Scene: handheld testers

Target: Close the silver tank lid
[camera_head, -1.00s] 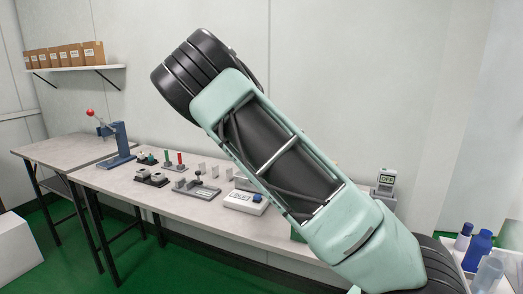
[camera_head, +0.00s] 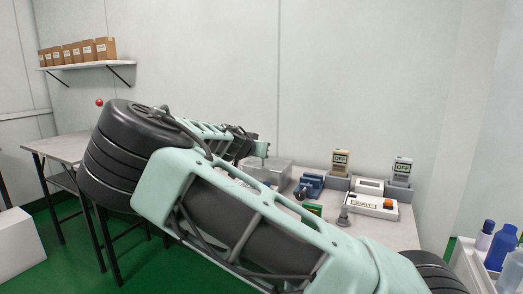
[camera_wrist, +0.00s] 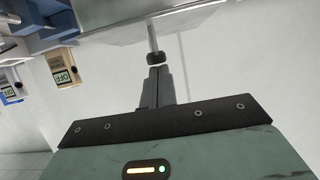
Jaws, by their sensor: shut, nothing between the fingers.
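The silver tank (camera_head: 272,172) stands on the bench, partly hidden behind my arm in the head view. In the wrist view its shiny metal (camera_wrist: 120,22) fills the top, with a thin rod ending in a black knob (camera_wrist: 155,57) that points toward my fingers. My gripper (camera_wrist: 158,70) is shut and empty, its fingertips close beside the knob; I cannot tell whether they touch. The lid's angle is not clear.
Right of the tank are a blue device (camera_head: 310,186), two testers reading OFF (camera_head: 341,161) (camera_head: 402,169) and a white tester (camera_head: 371,204). A grey knobbed part (camera_head: 344,217) stands nearer. Blue bottles (camera_head: 502,246) are at far right. My arm hides the bench's left part.

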